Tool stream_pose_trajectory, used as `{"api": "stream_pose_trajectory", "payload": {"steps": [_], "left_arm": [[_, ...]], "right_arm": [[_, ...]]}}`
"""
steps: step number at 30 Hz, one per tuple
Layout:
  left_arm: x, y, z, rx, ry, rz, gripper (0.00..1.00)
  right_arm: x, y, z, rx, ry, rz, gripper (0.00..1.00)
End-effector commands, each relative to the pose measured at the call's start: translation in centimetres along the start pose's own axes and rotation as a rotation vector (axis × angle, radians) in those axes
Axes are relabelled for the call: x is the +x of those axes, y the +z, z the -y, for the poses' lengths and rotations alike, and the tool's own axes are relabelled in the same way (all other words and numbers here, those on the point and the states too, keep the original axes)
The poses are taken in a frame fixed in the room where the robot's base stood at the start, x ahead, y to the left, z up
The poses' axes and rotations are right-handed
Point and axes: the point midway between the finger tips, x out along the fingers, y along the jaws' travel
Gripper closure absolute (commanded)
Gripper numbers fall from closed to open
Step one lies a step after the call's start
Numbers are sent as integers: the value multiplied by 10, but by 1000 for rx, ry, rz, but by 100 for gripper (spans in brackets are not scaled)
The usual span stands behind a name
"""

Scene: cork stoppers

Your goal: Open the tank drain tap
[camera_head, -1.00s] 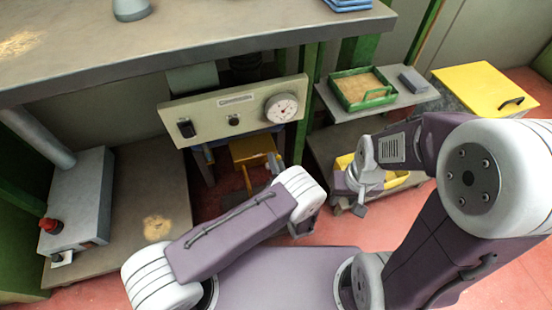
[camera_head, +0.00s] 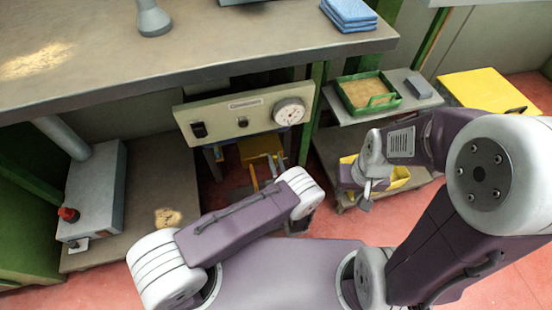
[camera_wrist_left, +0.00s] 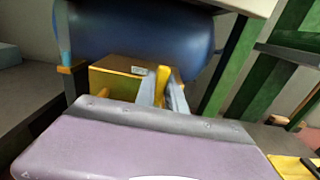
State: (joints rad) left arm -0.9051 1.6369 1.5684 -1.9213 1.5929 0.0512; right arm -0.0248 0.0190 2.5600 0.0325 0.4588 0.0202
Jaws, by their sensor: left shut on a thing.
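A dark blue tank (camera_wrist_left: 140,42) lies under the bench in the left wrist view. Below it is a yellow box-like part (camera_wrist_left: 118,76). A yellow tap lever (camera_wrist_left: 161,84) stands upright between the grey fingers of my left gripper (camera_wrist_left: 163,92), which are shut on it. In the head view my left gripper (camera_head: 264,177) is under the bench, below the gauge panel, partly hidden by my arm. My right gripper (camera_head: 366,190) is further right, in front of the low cart, and its finger opening is too small to tell.
The bench (camera_head: 200,70) overhangs the left gripper's space, with a panel (camera_head: 240,118) bearing a round gauge (camera_head: 289,111) below its edge. A grey box with a red button (camera_head: 68,214) stands at left. A green tray (camera_head: 368,93) sits on the cart at right.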

Motion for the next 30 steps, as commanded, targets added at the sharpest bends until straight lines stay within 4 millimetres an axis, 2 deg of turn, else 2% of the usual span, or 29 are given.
{"api": "stream_pose_trajectory", "payload": {"steps": [16, 17, 19, 30], "left_arm": [[-1, -1, -1, -24, 0, -2, 100], [-1, -1, -1, -24, 0, -2, 82], [0, -1, -1, -24, 0, -2, 64], [-2, -1, 0, -24, 1, 0, 64]], "right_arm": [[-1, 0, 0, 0, 0, 0, 64], [-1, 0, 0, 0, 0, 0, 64], [-1, 0, 0, 0, 0, 0, 64], [0, 0, 0, 0, 0, 0, 64]]}}
